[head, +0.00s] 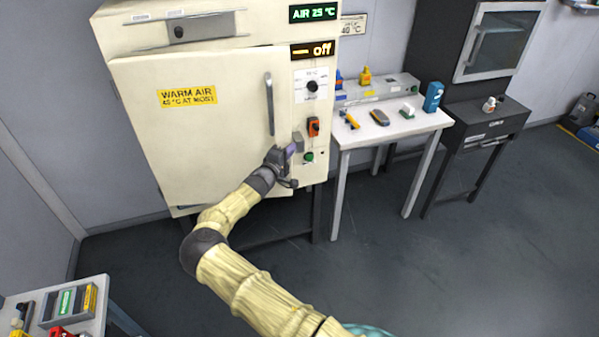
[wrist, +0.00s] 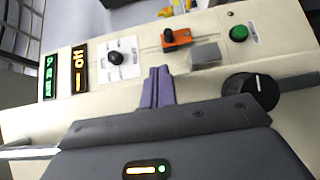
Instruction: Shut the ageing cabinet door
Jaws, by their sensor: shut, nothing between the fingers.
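The ageing cabinet (head: 185,55) is a cream box against the wall. Its door (head: 200,135) carries a yellow warm-air label (head: 187,97) and an upright grey handle (head: 269,103) near its right edge. The door lies close to the front; I cannot tell whether it is fully flush. My gripper (head: 289,149) is at the door's lower right edge, below the handle, beside the control panel. Its purple fingertips also show in the wrist view (wrist: 157,88), shut and empty, pointing at the cream front. Whether they touch it is unclear.
The panel has a black dial (head: 312,87), an orange switch (head: 313,126), a grey block (wrist: 205,53) and a green button (head: 309,157). A white table (head: 392,130) with small items stands to the right. A stand with trays (head: 68,305) is at lower left. Floor is clear at front right.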

